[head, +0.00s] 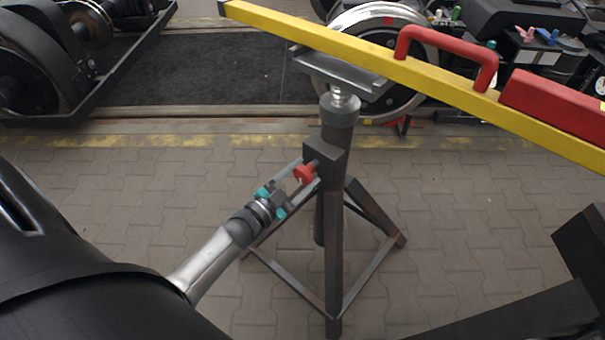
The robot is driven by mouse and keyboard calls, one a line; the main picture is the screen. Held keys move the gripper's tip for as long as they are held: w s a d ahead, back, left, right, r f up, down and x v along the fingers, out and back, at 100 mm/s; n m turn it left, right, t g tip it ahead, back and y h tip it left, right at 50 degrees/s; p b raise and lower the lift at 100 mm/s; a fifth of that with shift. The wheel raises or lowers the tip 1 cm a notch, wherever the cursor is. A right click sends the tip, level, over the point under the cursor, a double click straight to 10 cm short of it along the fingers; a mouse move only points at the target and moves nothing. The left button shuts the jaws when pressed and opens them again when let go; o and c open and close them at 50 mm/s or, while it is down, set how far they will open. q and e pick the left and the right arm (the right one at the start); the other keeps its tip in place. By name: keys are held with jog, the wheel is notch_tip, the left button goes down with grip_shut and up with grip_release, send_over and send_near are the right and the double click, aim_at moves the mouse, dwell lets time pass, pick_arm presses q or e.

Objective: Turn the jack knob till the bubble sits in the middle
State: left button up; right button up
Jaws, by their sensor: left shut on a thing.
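The jack (333,218) is a dark metal stand with a tripod base on the paving. Its red knob (304,175) sticks out to the left from a block on the post. My left gripper (299,178) reaches up from the lower left and is shut on the knob. A yellow beam level (375,67) with red handles lies across the jack's top plate (345,76) and slopes down to the right in the picture. I cannot make out a bubble. My right gripper is not in view; only part of my dark right arm shows at the lower right.
Wheels on axles (40,75) stand at the back left, and another wheel (385,60) is behind the jack. A dark bench (525,50) with small coloured items is at the upper right. The paving (140,195) around the stand is clear.

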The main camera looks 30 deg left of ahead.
pick_arm(q)
jog(key=shift+m, duration=0.9)
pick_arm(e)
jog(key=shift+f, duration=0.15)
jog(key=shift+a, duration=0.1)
pick_arm(q)
jog(key=o, duration=1.3)
jog(key=shift+o, duration=0.2)
jog(key=shift+s, duration=0.25)
jog(key=shift+s+a+p, duration=0.1)
jog(key=shift+s+p, duration=0.2)
jog(key=shift+s, duration=0.05)
jog(key=s+a+p, duration=0.2)
jog(key=s+p, duration=0.1)
jog(key=s, duration=1.1)
jog(key=shift+p, duration=0.3)
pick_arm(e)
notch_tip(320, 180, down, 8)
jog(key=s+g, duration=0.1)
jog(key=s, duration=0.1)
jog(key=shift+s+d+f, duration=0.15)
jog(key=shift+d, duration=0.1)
